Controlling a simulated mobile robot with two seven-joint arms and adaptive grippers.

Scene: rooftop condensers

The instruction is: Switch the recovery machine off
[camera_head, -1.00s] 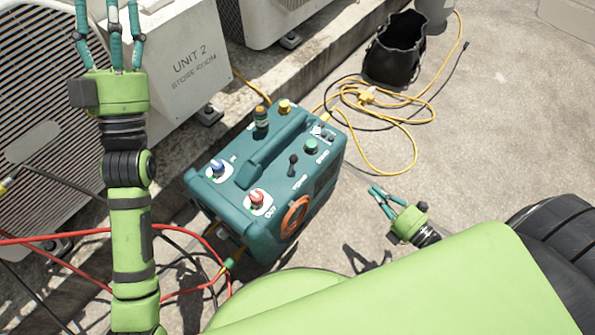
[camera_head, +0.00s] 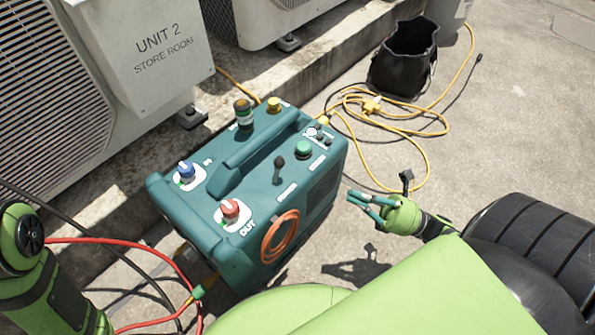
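The recovery machine (camera_head: 185,222) is a teal box with a carry handle on the ground left of centre. Its top has a blue knob (camera_head: 185,171), a red knob (camera_head: 230,210) by the mark OUT, a black lever (camera_head: 279,168), a green button (camera_head: 304,149) and small dark controls (camera_head: 319,134) at the far right corner. The labels by the lever and button are too small to read. My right gripper (camera_head: 358,203) is beside the machine's right side, apart from it, with fingers spread and empty. My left arm shows at the lower left; its gripper is out of view.
Condensers stand behind, one marked UNIT 2 STORE ROOM (camera_head: 155,50). A black bag (camera_head: 402,72), a yellow cable (camera_head: 425,125) and a grey cylinder (camera_head: 448,12) are at the upper right. A red hose (camera_head: 110,242) runs at the lower left. Open concrete lies right.

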